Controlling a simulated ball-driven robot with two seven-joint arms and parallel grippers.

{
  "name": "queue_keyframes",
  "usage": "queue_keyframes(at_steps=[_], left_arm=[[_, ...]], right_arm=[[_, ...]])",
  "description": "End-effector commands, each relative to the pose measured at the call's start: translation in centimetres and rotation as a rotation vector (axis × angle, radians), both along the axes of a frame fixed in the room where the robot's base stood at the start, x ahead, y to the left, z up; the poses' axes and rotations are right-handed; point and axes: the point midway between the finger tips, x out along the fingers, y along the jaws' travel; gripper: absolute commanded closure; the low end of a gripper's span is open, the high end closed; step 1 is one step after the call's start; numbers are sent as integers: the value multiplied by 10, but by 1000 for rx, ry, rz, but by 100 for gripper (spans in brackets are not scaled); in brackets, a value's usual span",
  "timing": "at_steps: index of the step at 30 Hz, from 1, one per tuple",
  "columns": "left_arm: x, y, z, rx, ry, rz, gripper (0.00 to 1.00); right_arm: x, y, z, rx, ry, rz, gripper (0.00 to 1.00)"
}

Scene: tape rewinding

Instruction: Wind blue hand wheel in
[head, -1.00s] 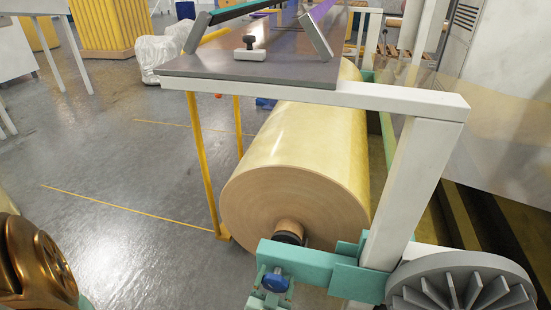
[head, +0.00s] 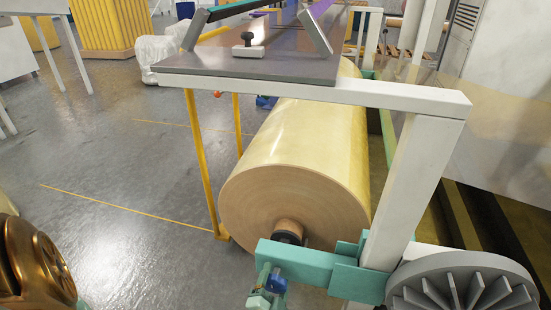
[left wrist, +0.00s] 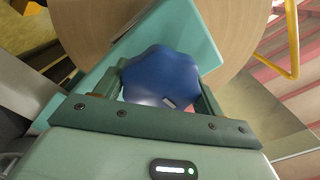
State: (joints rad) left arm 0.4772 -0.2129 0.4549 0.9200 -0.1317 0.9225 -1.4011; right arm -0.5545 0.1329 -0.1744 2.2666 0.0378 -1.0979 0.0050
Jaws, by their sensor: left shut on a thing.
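The blue hand wheel (head: 277,284) sits at the front of the teal bracket (head: 303,263), below the end of the big yellow roll (head: 295,190). In the left wrist view the lobed blue hand wheel (left wrist: 161,76) lies between the two green fingers of my left gripper (left wrist: 160,88). The gripper is shut on it from both sides. In the head view my left gripper (head: 266,290) is small at the bottom edge and partly hides the wheel. My right gripper is in neither view.
The white frame post (head: 412,195) stands right of the roll, with a grey finned wheel (head: 462,285) at its foot. A grey tabletop (head: 250,66) overhangs the roll. The floor (head: 110,160) to the left is open.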

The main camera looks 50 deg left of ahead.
Motion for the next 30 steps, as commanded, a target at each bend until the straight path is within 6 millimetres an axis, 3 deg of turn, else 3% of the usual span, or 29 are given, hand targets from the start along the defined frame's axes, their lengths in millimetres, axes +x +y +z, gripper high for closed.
queue_keyframes(at_steps=[14,15,16,30], left_arm=[[-2,-2,-4,7,15,-2,54],[-2,-2,-4,7,15,-2,20],[-2,-2,-3,7,15,-2,12],[-6,5,-1,9,9,-1,10]], right_arm=[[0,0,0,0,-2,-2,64],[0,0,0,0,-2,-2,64],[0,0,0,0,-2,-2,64],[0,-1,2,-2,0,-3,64]])
